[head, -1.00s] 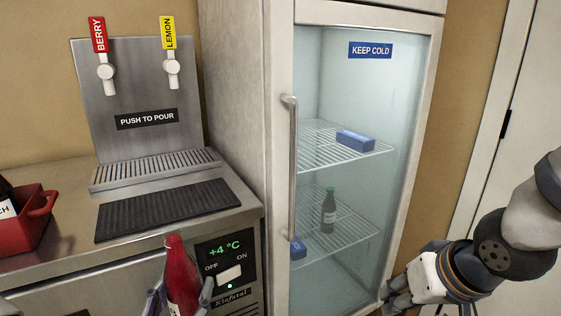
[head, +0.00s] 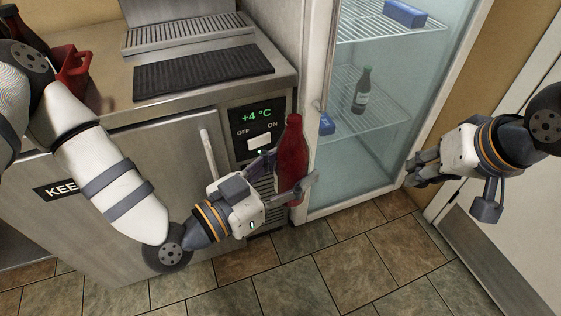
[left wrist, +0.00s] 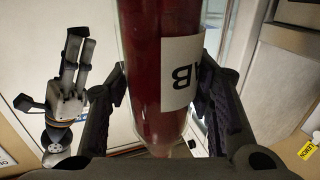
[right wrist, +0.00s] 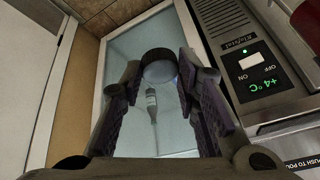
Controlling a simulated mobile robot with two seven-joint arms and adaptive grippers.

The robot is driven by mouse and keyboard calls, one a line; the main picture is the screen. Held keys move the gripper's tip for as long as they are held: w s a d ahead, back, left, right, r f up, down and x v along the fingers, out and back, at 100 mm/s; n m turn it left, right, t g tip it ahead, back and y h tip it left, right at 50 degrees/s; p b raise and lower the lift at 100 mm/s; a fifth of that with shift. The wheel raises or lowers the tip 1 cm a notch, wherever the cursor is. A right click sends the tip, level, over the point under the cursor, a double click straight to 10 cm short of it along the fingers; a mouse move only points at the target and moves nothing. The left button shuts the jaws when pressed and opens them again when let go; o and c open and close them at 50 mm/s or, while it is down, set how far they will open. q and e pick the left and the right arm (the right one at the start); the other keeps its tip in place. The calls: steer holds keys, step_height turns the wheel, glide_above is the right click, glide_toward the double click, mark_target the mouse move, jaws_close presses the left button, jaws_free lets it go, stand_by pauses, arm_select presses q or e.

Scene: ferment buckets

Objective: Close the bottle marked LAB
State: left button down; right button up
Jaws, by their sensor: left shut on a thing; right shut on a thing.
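The dark red bottle (head: 292,150) is upright in my left gripper (head: 286,178), which is shut around its body. In the left wrist view the bottle (left wrist: 145,75) shows a white label with the letters "AB" readable, the rest turned out of sight. Its mouth cannot be made out clearly. My right gripper (head: 414,172) is apart from the bottle, to its right in the head view. In the right wrist view its fingers are shut on a dark round cap (right wrist: 158,66), seen as a ring between the fingertips.
The glass-door fridge (head: 375,150) stands behind the grippers, with a small bottle (head: 361,90) and blue blocks inside. The steel counter (head: 105,110) with its +4 °C panel (head: 257,117) is behind the left arm. A red container (head: 72,75) sits on it. Tiled floor (head: 330,270) is clear.

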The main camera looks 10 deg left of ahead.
mark_target(304, 112)
steer(key=w+a+r+n+g+y, duration=0.1)
steer(key=a+r+n, duration=0.2)
steer(key=a, duration=0.6)
steer(key=shift+w+r+n+y, duration=0.3)
steer(key=shift+r+y, duration=0.1)
steer(key=a+r+n, duration=0.1)
steer(key=a+r, duration=0.1)
steer(key=a+r+n, duration=0.1)
steer(key=a+r, duration=0.1)
steer(key=a, duration=0.1)
steer(key=shift+r+g+y, duration=0.1)
steer(key=shift+g+y, duration=0.2)
steer(key=shift+g, duration=0.1)
steer(key=shift+c, duration=0.2)
steer(key=s+a+r+n, duration=0.1)
steer(key=a+r, duration=0.1)
steer(key=r, duration=0.2)
steer(key=s+a+r+n+g, duration=0.1)
steer(key=a+r+n, duration=0.1)
steer(key=a+r, duration=0.1)
steer(key=s+a+r+n+g, duration=0.1)
steer(key=a+r, duration=0.1)
steer(key=r, duration=0.3)
steer(key=shift+s+a+r+n+y, duration=0.1)
steer(key=shift+s+a+n+y, duration=0.05)
steer(key=shift+s+n+y, duration=0.2)
steer(key=shift+f, duration=2.05)
steer(key=shift+r, duration=0.15)
